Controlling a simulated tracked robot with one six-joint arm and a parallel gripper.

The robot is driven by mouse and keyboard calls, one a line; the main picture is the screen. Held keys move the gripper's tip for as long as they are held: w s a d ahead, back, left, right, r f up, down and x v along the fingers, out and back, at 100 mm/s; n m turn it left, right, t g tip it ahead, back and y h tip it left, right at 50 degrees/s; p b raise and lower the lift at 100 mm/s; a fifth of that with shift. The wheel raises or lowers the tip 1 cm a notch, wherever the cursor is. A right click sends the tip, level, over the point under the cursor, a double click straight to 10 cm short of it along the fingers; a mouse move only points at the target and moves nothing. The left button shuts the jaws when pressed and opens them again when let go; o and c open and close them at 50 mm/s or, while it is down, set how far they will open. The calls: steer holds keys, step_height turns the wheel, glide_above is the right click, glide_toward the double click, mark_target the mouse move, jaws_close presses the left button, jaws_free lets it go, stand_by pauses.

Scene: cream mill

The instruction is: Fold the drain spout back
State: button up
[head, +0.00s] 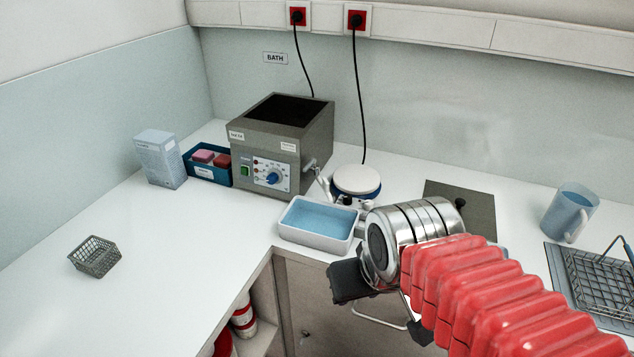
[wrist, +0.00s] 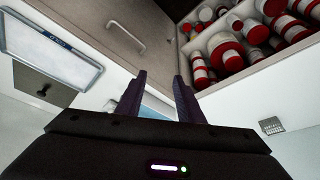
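The bath (head: 283,140) is a grey box with a dark open top and a front panel with a blue knob. Its metal drain spout (head: 321,182) sticks out at the right side, swung outward and slanting down to the right. The spout's end is above or behind the rear edge of the white tray (head: 310,240) holding blue liquid; I cannot tell which. My gripper (head: 350,284) is in front of the bench edge, apart from the spout. In the wrist view its two dark fingers (wrist: 160,75) are apart with nothing held. The spout cannot be made out there.
A round white-topped device (head: 357,180) stands close right of the spout. A teal bin (head: 207,172), a carton (head: 160,158) and a wire basket (head: 95,256) are at left. A jug (head: 570,211) is at right. Red-and-white containers (wrist: 230,50) fill an open shelf below.

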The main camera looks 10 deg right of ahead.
steer(key=shift+n+g+h, duration=0.3)
steer(key=shift+n+g, duration=0.3)
steer(key=shift+n, duration=0.2)
steer(key=w+a, duration=0.1)
steer(key=w, duration=0.3)
steer(key=w+a, duration=0.1)
steer(key=w, duration=0.1)
steer(key=shift+a+f, duration=0.3)
jaws_close()
steer(key=w+a+n+h, duration=0.1)
steer(key=w+a+h, duration=0.35)
steer(key=w, duration=1.35)
steer(key=w+a+r+m+t, duration=0.1)
steer(key=w+r+m+t, duration=0.1)
steer(key=w+r, duration=0.2)
steer(key=w, duration=0.3)
steer(key=shift+a+r+m, duration=0.3)
steer(key=shift+a+r, duration=0.1)
steer(key=shift+w, duration=0.1)
